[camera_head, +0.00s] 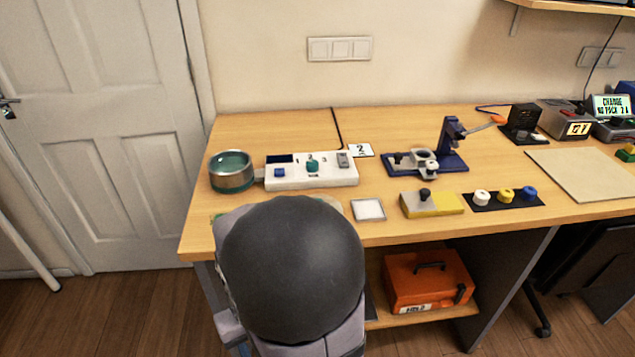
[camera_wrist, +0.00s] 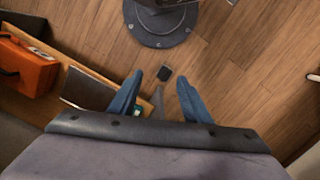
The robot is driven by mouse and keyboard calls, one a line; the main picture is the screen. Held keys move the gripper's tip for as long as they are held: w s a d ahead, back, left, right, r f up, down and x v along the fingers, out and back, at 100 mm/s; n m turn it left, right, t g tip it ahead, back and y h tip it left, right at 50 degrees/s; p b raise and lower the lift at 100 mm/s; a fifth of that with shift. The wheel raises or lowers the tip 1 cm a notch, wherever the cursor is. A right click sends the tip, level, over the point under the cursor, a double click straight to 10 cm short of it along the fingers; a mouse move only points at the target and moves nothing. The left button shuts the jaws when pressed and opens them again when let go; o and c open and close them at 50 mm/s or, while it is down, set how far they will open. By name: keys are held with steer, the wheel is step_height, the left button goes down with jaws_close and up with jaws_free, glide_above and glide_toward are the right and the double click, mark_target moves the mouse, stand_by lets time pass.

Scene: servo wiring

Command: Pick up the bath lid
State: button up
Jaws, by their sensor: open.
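A round steel bath (camera_head: 231,174) with a teal top or inside stands at the left end of the desk in the head view. I cannot tell whether that teal surface is a lid or the inside, and no separate bath lid is clearly identifiable. My dark, rounded arm part hides the desk's front left area, where only a strip of a greenish flat thing (camera_head: 222,216) shows. My gripper (camera_wrist: 160,75) is open in the wrist view, its two blue fingers apart with nothing held between them. It points down at the wooden floor, away from the desk top.
A white control box (camera_head: 310,170) adjoins the bath. Along the desk are a white square tile (camera_head: 368,209), a yellow-and-white block (camera_head: 433,204) with a black knob, a dark strip with coloured spools (camera_head: 508,196) and a blue press (camera_head: 450,150). An orange case (camera_head: 428,282) sits on the shelf below.

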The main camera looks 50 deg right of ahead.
steer(key=s+d+r+m+t+y+p, duration=0.1)
steer(key=d+r+m+p, duration=0.4)
steer(key=r+p, duration=0.65)
steer(key=s+d+r+m+y+p, duration=0.1)
steer(key=d+r+m+p, duration=0.35)
steer(key=r+p, duration=0.7)
steer(key=w+d+m+t+h, duration=0.1)
steer(key=d+m, duration=0.4)
steer(key=m, duration=0.5)
steer(key=w+d+m+t+h+p, duration=0.1)
steer(key=w+d+m, duration=0.3)
steer(key=m, duration=0.6)
steer(key=w+d+m+t+h+p, duration=0.1)
steer(key=w+d+m+h, duration=0.2)
steer(key=d+m, duration=0.3)
steer(key=m, duration=0.5)
steer(key=shift+d+r+t+h, duration=0.2)
steer(key=shift+r+t+h, duration=0.1)
steer(key=shift+r, duration=0.05)
steer(key=shift+b+x, duration=2)
steer(key=shift+x, duration=1.7)
steer(key=shift+d, duration=0.1)
